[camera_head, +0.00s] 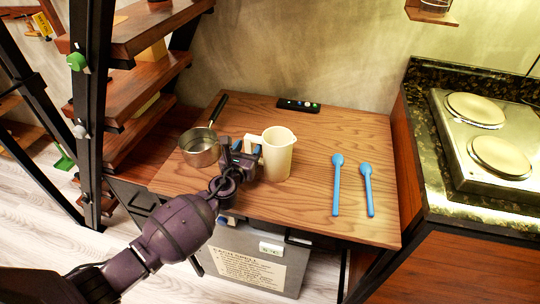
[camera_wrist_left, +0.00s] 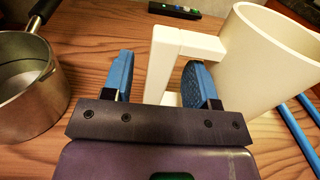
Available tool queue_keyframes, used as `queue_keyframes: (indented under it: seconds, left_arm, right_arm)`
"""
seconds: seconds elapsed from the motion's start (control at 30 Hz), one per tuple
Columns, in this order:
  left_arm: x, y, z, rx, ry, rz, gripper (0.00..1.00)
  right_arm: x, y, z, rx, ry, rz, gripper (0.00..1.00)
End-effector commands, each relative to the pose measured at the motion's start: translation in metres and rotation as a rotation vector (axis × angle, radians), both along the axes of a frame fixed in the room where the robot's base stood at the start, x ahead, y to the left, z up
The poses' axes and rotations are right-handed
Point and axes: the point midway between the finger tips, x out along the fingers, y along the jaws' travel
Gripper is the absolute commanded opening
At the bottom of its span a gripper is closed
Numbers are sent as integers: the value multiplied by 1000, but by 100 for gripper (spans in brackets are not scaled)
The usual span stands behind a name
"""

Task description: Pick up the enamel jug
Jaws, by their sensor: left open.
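The enamel jug (camera_head: 279,158) is cream-white and stands upright on the wooden table, its handle on the left side. It also shows at the upper right of the left wrist view (camera_wrist_left: 262,62). My left gripper (camera_head: 240,150) is at the handle and open. In the left wrist view the upright bar of the handle is between the two blue fingers (camera_wrist_left: 157,88). The left finger is clear of the bar; the right finger is on the jug's side, in or near the handle gap. Whether it touches cannot be told. My right gripper is not in view.
A metal saucepan (camera_head: 200,150) stands just left of my gripper. A black remote (camera_head: 298,106) lies at the table's back. Two blue utensils (camera_head: 337,185) lie to the right. The wooden table (camera_head: 350,125) has bare room behind and right of the jug. A hob (camera_head: 490,135) is farther right.

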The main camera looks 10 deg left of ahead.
Motion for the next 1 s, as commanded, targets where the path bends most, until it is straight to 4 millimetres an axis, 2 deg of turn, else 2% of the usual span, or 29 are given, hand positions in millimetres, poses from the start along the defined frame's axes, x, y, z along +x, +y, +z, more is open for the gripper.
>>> queue_keyframes:
  seconds: [0.03,0.2,0.5,0.57,0.87,1.0]
  left_arm:
    - [8,1,1,0,0,0,53]
    - [24,-1,-1,-1,3,0,53]
    - [28,-1,1,-1,1,0,53]
    - [28,-1,1,-1,1,0,46]
    - [27,-1,0,-1,1,0,0]
    - [28,-1,2,-2,-1,0,0]
  right_arm:
    - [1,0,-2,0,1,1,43]
    - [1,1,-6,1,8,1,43]
    - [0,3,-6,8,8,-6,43]
    - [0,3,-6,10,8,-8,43]
    - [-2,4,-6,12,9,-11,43]
    - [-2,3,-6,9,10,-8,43]
